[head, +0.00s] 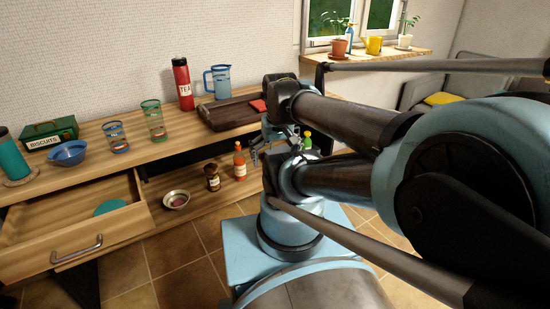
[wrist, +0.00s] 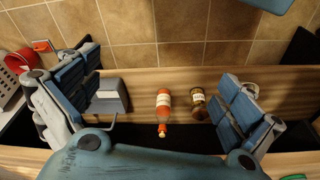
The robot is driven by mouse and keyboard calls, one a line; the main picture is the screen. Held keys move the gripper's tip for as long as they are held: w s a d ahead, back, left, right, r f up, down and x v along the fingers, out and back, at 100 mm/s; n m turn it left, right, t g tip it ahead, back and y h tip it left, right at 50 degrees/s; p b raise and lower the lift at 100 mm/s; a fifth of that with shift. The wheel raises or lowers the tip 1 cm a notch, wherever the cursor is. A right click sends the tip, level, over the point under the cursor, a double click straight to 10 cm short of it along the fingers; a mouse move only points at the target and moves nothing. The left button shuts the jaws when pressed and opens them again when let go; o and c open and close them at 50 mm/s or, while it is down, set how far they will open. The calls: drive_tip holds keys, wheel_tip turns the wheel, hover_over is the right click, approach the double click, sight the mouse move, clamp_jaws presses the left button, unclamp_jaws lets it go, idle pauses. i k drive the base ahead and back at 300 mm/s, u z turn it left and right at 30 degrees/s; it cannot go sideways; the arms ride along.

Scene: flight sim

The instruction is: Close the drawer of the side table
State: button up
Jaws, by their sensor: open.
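The light wooden drawer (head: 130,222) of the side table (head: 95,150) is pulled out at the left of the head view. Its curved metal handle (head: 77,250) is on the front, facing me. A flat teal round thing (head: 109,207) lies inside. My gripper (head: 268,152) is at the table's right end, well to the right of the drawer and partly hidden by my arm. In the wrist view, the gripper's fingers (wrist: 160,88) are spread wide with nothing between them, above the lower shelf. I cannot make out the drawer in the wrist view.
The tabletop holds a red TEA flask (head: 183,85), a blue jug (head: 218,82), a dark tray (head: 232,112), glasses, a bowl and a green biscuit box (head: 49,134). An orange bottle (head: 239,162), dark jar (head: 212,178) and metal bowl (head: 176,200) stand on the lower shelf.

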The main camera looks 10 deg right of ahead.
sight(44, 233)
drive_tip(key=u, duration=2)
drive_tip(key=k, duration=0.4)
drive_tip(key=u, duration=0.15)
drive_tip(key=i, duration=0.45)
drive_tip(key=z, duration=0.1)
drive_tip(key=k, duration=0.25)
drive_tip(key=z, duration=0.15)
